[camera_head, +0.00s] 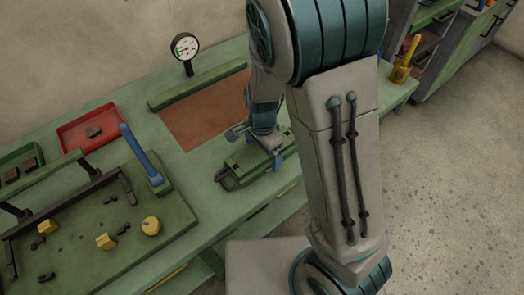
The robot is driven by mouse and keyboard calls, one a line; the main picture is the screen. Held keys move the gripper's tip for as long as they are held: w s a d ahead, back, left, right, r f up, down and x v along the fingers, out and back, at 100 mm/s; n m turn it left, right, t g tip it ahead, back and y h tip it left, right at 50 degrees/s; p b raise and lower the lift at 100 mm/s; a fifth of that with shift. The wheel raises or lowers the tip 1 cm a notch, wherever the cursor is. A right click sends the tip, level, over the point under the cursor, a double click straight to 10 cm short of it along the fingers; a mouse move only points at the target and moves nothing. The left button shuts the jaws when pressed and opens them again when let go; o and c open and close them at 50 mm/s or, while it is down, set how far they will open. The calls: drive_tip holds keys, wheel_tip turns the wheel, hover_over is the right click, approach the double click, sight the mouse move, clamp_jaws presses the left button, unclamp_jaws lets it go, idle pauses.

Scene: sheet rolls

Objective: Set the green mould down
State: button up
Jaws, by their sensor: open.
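A green blocky body (251,160), which looks like the green mould, sits on the green workbench (205,160) near its front edge. A dark rounded part (228,178) shows at its left end. My gripper (258,146) is directly above it, pointing down, with its jaws open. One finger shows at the left and another at the right, close to the top of the green body. I cannot tell whether they touch it. My arm hides part of the right side of the body and the bench behind it.
A reddish-brown sheet (203,113) lies behind the gripper, with a long green bar (197,86) and a dial gauge (185,46) beyond. Left are a red tray (72,140), a blue upright handle (140,153) and a green board (95,262) with yellow pieces. Floor is open at right.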

wheel_tip(320, 180, up, 11)
drive_tip(key=p, duration=0.1)
drive_tip(key=s+d+r+n+t, duration=0.3)
drive_tip(key=s+d+r+n, duration=0.6)
drive_tip(key=s+d+n, duration=0.2)
drive_tip(key=shift+s+d+r, duration=0.2)
drive_tip(key=shift+s+d, duration=0.05)
drive_tip(key=shift+s, duration=0.2)
idle(0.8)
